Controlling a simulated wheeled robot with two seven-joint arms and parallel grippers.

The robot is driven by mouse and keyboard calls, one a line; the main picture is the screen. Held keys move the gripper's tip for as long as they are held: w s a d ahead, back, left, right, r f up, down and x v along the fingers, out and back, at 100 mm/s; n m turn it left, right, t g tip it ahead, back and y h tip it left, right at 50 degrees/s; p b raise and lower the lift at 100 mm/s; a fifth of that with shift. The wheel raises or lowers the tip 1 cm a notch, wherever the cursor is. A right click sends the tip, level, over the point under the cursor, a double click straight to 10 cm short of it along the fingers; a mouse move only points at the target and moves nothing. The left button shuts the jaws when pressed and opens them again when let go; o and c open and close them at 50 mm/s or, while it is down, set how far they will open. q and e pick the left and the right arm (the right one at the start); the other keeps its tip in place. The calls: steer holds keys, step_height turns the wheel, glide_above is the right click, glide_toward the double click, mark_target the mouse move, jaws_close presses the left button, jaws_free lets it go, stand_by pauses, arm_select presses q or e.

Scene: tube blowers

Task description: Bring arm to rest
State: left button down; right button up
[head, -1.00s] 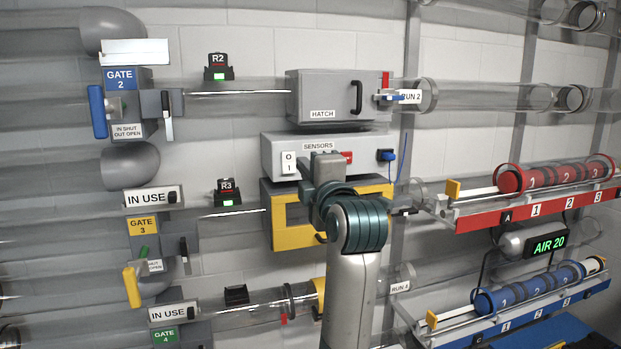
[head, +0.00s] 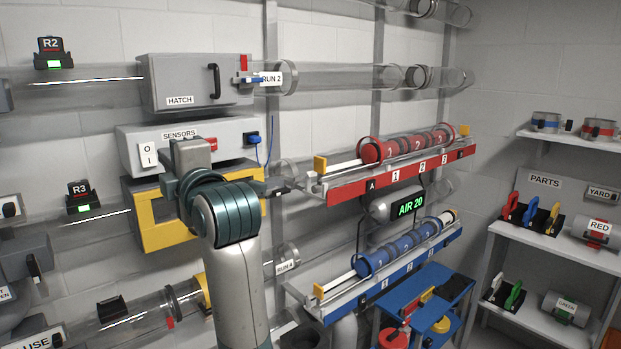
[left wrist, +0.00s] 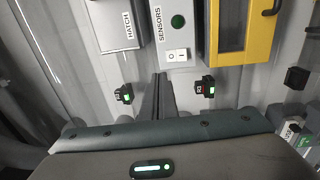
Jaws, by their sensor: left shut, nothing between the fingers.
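My left arm rises from the bottom of the head view, in front of the sensors box and a yellow-framed box. My left gripper (head: 286,188) points right and is partly hidden behind my own arm. In the left wrist view its two fingers (left wrist: 158,80) lie together, shut with nothing between them. They appear in front of the wall, below the sensors box (left wrist: 176,30) in that picture. I cannot tell the exact gap to the wall equipment. My right gripper is not in view.
The hatch box (head: 190,82) and sensors box (head: 135,135) are behind my arm. To the right are a red rack (head: 345,192), a blue rack (head: 345,305), a blue table (head: 415,280) and parts shelves (head: 560,250). The floor is mostly hidden.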

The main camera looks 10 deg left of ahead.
arm_select(q)
steer(key=s+d+f+m+h, duration=0.1)
steer(key=d+f+m+h, duration=0.3)
steer(key=f, duration=0.9)
steer(key=s+a+f+m+g+h, duration=0.1)
steer(key=s+f+m+h, duration=0.1)
steer(key=f+m, duration=0.8)
steer(key=s+d+f+m+h, duration=0.1)
steer(key=d+f+m+h, duration=0.1)
steer(key=f, duration=1.3)
steer(key=s+d+f+m+g+h, duration=0.3)
steer(key=s+f+m, duration=0.4)
steer(key=s+f, duration=0.65)
steer(key=s+d+f+m+g+h, duration=0.25)
steer(key=s+f, duration=0.35)
steer(key=s, duration=0.4)
steer(key=s+d+f+m+g+h, duration=0.1)
steer(key=s+d+f+m+g, duration=0.2)
steer(key=s+f, duration=0.45)
steer(key=s+f+m, duration=0.2)
steer(key=s+f, duration=0.1)
steer(key=f, duration=2.4)
steer(key=s+a+f+g, duration=0.1)
steer(key=s+f, duration=0.7)
steer(key=s, duration=0.1)
steer(key=s+a+f, duration=0.2)
steer(key=s+f, duration=0.7)
steer(key=shift+a+g, duration=0.25)
steer(key=shift+g, duration=0.1)
